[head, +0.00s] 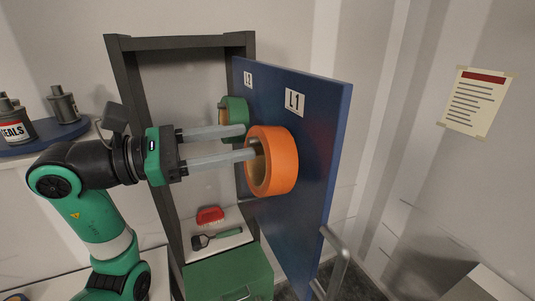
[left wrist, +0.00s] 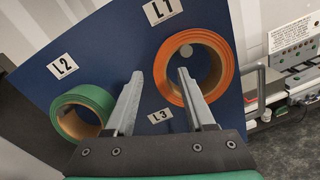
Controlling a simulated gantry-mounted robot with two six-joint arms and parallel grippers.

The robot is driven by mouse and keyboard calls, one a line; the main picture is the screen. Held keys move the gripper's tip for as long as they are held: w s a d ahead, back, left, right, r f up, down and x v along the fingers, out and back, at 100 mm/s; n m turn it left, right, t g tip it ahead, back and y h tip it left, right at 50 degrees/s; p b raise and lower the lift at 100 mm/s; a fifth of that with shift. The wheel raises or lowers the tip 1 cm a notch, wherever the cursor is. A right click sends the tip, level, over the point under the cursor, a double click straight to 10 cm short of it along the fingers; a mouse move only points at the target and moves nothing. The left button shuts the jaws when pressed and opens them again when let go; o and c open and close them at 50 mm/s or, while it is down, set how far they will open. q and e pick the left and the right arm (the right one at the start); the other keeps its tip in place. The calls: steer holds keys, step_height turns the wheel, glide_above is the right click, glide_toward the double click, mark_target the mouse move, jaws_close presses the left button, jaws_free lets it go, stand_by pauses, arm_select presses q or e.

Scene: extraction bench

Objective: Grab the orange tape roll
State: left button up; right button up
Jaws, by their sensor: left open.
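The orange tape roll (head: 282,161) hangs on the blue panel (head: 318,160) below the label L1. It also shows in the left wrist view (left wrist: 227,62), with a peg end visible inside its hole. My left gripper (head: 249,141) is open, its two long grey fingers pointing at the panel. In the head view the nearer fingertip overlaps the roll's hole. In the left wrist view one fingertip appears left of the roll and the other in front of its hole; I cannot tell whether either touches. My right gripper is not in view.
A green tape roll (head: 233,114) hangs near label L2, close behind the farther finger. A dark frame (head: 122,80) stands behind the arm. Below are a red item (head: 210,215), a dark-headed tool and a green box (head: 230,274). A metal handle (head: 338,262) projects at the panel's lower right.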

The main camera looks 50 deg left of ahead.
arm_select(q)
steer(key=x, duration=0.3)
steer(key=shift+w+d+f+p, duration=0.1)
steer(key=shift+w+d+p, duration=0.05)
steer(key=shift+w+p, duration=0.2)
steer(key=shift+s, duration=0.1)
jaws_close()
